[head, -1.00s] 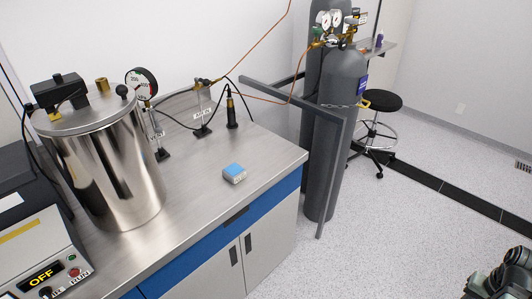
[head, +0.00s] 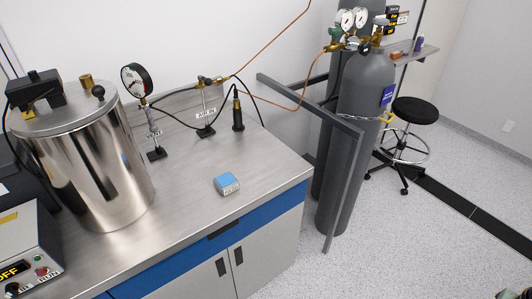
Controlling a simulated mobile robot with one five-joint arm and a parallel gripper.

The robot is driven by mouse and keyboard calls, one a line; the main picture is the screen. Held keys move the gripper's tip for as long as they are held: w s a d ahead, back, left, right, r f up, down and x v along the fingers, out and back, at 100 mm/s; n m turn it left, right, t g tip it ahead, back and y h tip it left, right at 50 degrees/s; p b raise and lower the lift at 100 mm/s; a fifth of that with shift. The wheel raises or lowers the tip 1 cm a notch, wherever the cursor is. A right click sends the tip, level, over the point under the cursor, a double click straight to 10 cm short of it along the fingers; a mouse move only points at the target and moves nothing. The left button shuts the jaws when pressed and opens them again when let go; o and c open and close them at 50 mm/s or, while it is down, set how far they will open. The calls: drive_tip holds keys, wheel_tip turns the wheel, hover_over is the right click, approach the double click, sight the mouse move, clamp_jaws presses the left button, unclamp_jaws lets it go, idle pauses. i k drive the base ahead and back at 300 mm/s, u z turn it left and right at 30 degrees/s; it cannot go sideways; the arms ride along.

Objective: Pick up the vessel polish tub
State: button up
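A small box-like container with a blue top and pale sides (head: 227,184) sits on the steel bench (head: 262,160), near its front edge. It carries a label too small to read, so I cannot tell whether it is the vessel polish tub. Small items, one orange (head: 397,54) and one purple (head: 419,44), are on a wall shelf behind the gas cylinders; I cannot identify them. Only a sliver of my arm shows at the bottom right corner. My gripper cannot be made out.
A large steel vessel (head: 88,165) and a control box reading OFF (head: 30,245) stand on the left of the bench. Gauge stands and hoses are behind. Gas cylinders (head: 362,130) in a grey frame and a stool (head: 414,111) stand right. The front right floor is clear.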

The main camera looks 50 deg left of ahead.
sight(226, 184)
drive_tip(key=u, duration=3.85)
